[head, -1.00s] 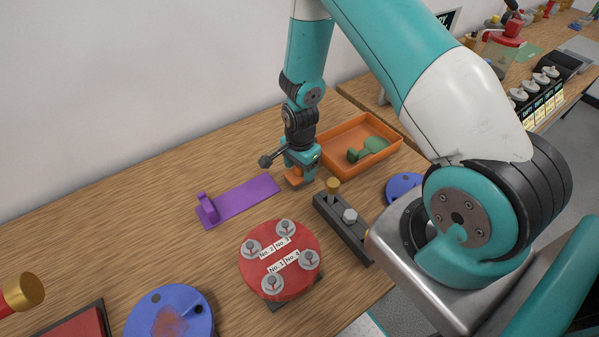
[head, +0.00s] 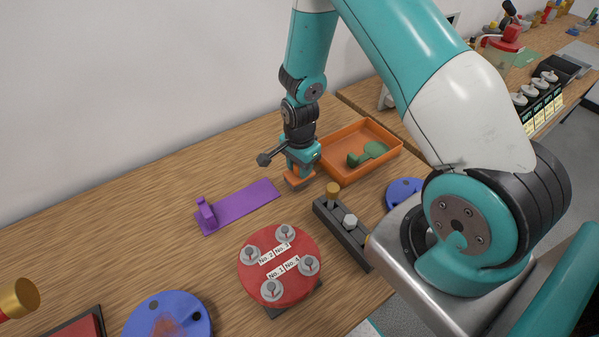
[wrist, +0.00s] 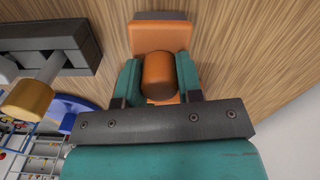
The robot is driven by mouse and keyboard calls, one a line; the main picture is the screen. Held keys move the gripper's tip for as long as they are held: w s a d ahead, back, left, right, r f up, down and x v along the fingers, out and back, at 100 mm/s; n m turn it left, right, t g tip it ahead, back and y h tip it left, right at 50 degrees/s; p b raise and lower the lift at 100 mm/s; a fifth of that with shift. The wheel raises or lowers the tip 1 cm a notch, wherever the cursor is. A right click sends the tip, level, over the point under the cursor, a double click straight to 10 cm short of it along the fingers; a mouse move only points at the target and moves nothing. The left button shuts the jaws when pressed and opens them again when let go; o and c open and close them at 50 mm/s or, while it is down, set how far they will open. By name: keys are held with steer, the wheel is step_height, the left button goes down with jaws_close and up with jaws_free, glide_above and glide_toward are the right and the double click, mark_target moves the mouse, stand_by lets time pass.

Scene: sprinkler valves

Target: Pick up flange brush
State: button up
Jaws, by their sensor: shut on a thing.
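My gripper (head: 300,172) points down over the back middle of the bench, left of the orange tray. It is shut on an orange block with a rounded upright handle, which I take as the flange brush (head: 299,182). In the wrist view the brush's handle (wrist: 159,74) stands between the two teal fingers, with its flat orange base (wrist: 160,36) below. The fingers cover the handle's sides. I cannot tell for sure whether the base touches the bench or is just above it.
The orange tray (head: 332,171) holds a green tool (head: 368,153). A purple plate with an upright grip (head: 240,205) lies left. A dark block with brass and silver pieces (head: 357,246), a red disc with several valves (head: 279,284) and blue discs (head: 176,304) stand nearer.

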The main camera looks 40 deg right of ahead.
step_height(320, 180, up, 18)
steer(key=b, duration=0.3)
steer(key=shift+f, duration=0.1)
